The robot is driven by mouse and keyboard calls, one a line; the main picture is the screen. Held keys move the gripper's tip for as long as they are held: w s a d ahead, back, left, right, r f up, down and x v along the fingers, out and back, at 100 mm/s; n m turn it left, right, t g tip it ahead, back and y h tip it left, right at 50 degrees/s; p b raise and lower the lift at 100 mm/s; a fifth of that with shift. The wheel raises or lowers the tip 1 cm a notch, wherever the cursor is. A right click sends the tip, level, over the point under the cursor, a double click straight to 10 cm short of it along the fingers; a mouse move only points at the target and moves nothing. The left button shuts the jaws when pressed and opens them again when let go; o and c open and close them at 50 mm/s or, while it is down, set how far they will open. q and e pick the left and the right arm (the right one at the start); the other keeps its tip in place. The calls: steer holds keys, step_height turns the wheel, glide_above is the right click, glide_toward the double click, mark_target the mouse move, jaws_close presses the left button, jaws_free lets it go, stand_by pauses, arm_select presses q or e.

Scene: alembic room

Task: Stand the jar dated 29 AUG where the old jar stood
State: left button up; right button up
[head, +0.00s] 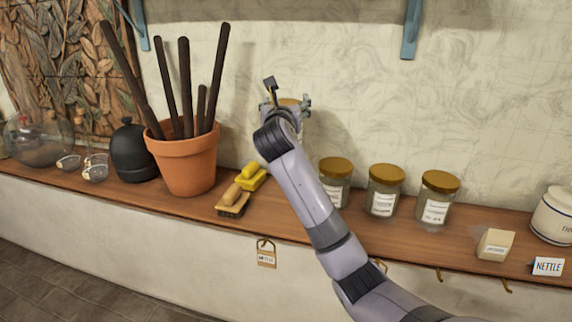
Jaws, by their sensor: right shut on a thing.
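My right gripper (287,107) reaches up in front of the wall above the shelf. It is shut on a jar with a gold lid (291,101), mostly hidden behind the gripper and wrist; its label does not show. Three glass jars with gold lids and white labels stand upright in a row on the shelf, right of my forearm: a left one (338,168), a middle one (386,177) and a right one (438,187). Their label dates are too small to read. My left gripper is not in view.
On the wooden shelf (120,192) stand a terracotta pot (184,165) with dark rods, a black bottle (133,152), a brush (233,203), a yellow block (252,178), a pale block (495,245), a NETTLE card (548,267) and a white crock (553,215). Shelf between brush and left jar is partly hidden.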

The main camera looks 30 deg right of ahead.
step_height(320, 180, down, 8)
steer(key=shift+w+d+r, duration=0.1)
steer(key=shift+r, duration=0.15)
step_height(320, 180, down, 4)
steer(key=shift+r, duration=0.25)
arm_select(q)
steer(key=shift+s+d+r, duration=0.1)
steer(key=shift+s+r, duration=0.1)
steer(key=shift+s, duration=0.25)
arm_select(e)
step_height(320, 180, down, 4)
steer(key=o, duration=1.5)
steer(key=shift+f, duration=0.15)
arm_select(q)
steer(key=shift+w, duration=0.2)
arm_select(e)
steer(key=o, duration=0.4)
